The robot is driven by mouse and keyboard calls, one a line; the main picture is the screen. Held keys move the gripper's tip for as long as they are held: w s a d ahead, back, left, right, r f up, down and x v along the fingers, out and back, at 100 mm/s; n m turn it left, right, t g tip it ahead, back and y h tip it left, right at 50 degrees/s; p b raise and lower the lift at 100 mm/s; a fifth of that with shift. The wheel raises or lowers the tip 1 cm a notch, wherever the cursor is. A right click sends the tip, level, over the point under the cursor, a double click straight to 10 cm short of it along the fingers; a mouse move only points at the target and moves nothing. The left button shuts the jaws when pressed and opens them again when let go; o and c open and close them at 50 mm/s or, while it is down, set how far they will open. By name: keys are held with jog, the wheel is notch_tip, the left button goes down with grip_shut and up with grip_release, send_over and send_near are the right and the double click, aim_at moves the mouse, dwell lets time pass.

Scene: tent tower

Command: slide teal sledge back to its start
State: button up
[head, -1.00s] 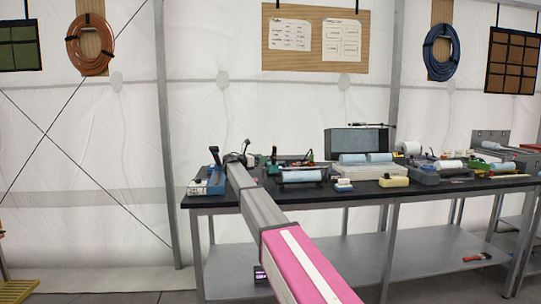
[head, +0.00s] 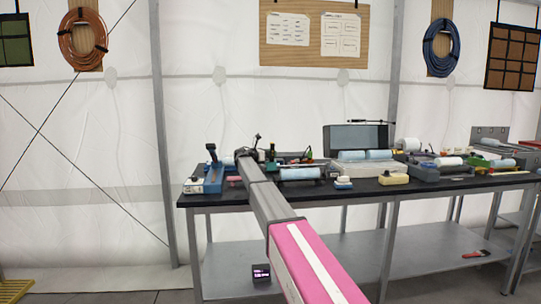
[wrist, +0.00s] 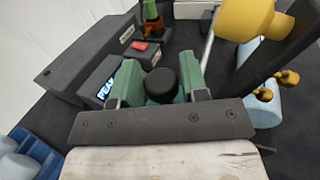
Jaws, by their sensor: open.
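In the wrist view, my gripper (wrist: 161,84) is open, with its two green finger pads apart on either side of a round black knob (wrist: 161,85). Whether the pads touch the knob cannot be told. A little teal shows low beside the knob, possibly the teal sledge, but most of that area is hidden by my fingers and the dark screwed plate. Just beyond is a dark grey device with a lit display (wrist: 107,88) reading PEAK and a red button (wrist: 139,46). In the head view, my arm reaches to the bench's left part; its gripper is too small to read there.
A blue fixture with an upright dark handle (head: 213,182) stands at the bench's left end. Light-blue rolls (head: 299,174) and a cream block (head: 394,179) lie to the right. In the wrist view, a yellow knob (wrist: 243,18) and a dark upright bar (wrist: 266,50) stand close on the right.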

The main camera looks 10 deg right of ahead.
grip_shut()
jog(key=d, duration=2.7)
jog(key=shift+d, duration=0.2)
grip_release()
jog(key=shift+d, duration=0.15)
jog(key=v, duration=1.1)
